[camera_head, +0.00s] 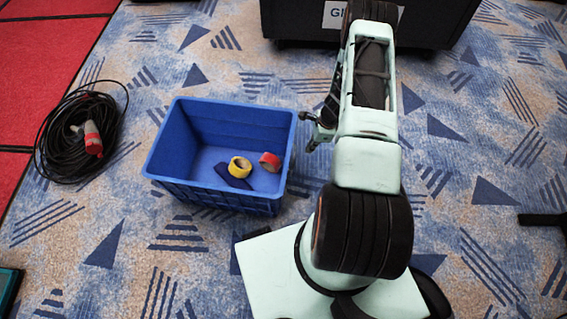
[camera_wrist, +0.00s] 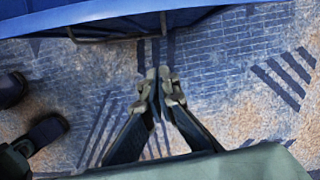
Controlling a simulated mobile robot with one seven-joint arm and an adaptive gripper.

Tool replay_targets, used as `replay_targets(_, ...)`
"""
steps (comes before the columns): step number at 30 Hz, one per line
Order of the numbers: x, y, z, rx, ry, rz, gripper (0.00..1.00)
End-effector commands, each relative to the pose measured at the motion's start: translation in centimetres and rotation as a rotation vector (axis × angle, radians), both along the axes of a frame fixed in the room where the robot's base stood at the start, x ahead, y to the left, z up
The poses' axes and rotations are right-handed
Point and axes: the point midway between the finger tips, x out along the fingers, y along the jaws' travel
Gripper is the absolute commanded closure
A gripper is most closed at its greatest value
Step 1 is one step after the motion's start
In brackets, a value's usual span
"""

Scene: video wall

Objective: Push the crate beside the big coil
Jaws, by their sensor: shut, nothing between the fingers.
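The blue crate (camera_head: 222,198) stands upright on the carpet left of my arm, with its open top up. The big coil of black cable (camera_head: 52,137), with a red and white plug, lies further left. Carpet separates crate and coil. My gripper (camera_head: 312,128) is beside the crate's right side, partly hidden by my own arm. In the wrist view my gripper (camera_wrist: 160,84) is shut and empty, its fingertips pointing at the blue crate wall (camera_wrist: 110,22). A strip of carpet shows between fingertips and wall there; I cannot tell how large the gap is.
A yellow tape roll (camera_head: 240,167) and a red tape roll (camera_head: 270,161) lie in the crate. A black case (camera_head: 440,22) with a white label stands at the back. Red flooring (camera_head: 40,60) lies beyond the carpet's left edge. The carpet between crate and coil is clear.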

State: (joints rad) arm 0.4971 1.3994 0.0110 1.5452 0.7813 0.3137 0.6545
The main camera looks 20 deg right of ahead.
Motion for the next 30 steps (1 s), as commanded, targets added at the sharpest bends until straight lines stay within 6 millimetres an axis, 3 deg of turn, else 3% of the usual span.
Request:
replay_targets(1, -0.4, 0.1, -1.2, 0.007, 0.001, -0.016, 1.00)
replay_targets(11, -0.7, 1.1, -5.1, 0.015, 0.002, -0.034, 1.00)
replay_targets(22, -0.1, 2.8, -12.7, 0.015, 0.004, -0.034, 1.00)
replay_targets(30, 1.3, 6.0, -12.1, 0.016, 0.001, -0.032, 1.00)
